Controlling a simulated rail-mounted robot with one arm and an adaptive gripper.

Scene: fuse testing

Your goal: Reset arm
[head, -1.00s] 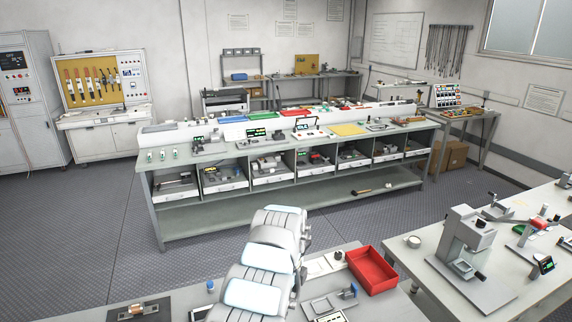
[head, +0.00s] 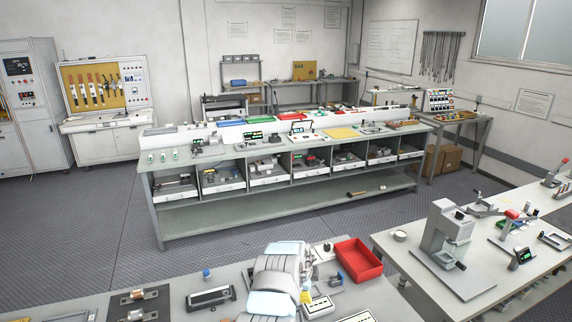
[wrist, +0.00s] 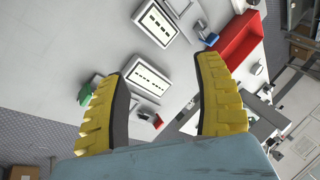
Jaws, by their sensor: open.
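My gripper (wrist: 160,100) shows in the wrist view with its two yellow, dark-padded fingers spread wide apart and nothing between them. It is above the near grey bench (head: 235,270), with the bench top below the fingers. In the head view my arm covers part of this bench, and only a small yellow bit of the gripper shows at its right side.
A red tray (head: 358,262) lies on the near bench and also shows in the wrist view (wrist: 240,45). White slotted blocks (wrist: 157,22) lie below the gripper. A press-like device (head: 447,230) stands on the right bench. Floor is clear before the long middle bench (head: 290,215).

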